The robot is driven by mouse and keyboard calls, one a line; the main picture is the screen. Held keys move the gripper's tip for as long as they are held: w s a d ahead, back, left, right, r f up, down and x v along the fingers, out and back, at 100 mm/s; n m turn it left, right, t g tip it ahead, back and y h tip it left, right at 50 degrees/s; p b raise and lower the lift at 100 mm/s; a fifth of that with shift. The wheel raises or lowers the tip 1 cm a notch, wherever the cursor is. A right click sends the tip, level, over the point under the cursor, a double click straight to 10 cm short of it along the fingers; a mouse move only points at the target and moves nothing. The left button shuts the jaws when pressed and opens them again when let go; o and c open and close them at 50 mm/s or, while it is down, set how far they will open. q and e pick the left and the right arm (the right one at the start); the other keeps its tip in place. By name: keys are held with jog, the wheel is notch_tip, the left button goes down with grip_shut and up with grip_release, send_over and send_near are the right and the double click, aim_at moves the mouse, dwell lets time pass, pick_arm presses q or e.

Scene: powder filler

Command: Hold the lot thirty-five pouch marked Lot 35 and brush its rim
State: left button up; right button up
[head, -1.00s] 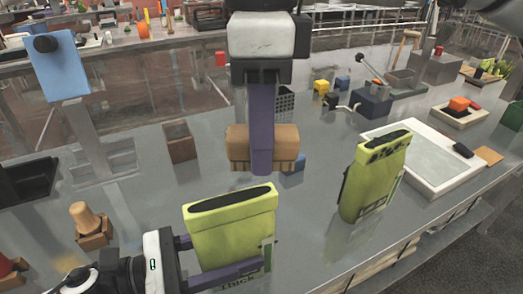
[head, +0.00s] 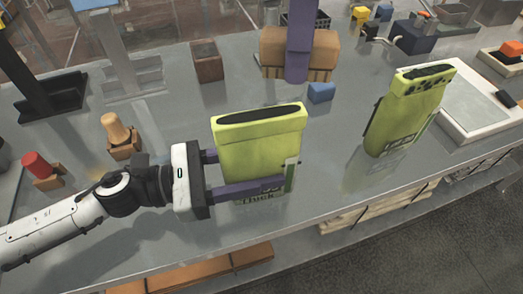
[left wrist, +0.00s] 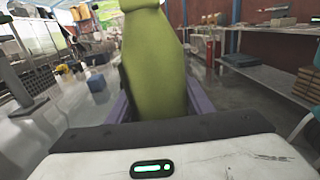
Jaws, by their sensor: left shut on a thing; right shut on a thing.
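My left gripper (head: 245,185) is shut on a lime-green pouch (head: 255,145), with one purple finger across its lower front. The pouch is upright, its dark slot mouth and rim facing up. Its label shows "Thick" and small marks like "35", not clearly readable. It also fills the middle of the left wrist view (left wrist: 155,65). My right gripper (head: 298,70) is shut on a brown block brush (head: 325,50) with bristles underneath, behind and above the held pouch, apart from it. A second green pouch (head: 395,120) stands at right, dark specks on its rim, label unreadable.
A small blue block (head: 321,92) lies behind the held pouch. A white-rimmed tray (head: 465,100) is at right. A brown open box (head: 207,62), a wooden peg (head: 117,130) and a red-topped piece (head: 38,168) stand at left. The bench's front edge is close to the pouch.

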pick_arm(q)
jog(key=o, duration=0.9)
jog(key=v, duration=1.2)
jog(key=shift+s, duration=0.1)
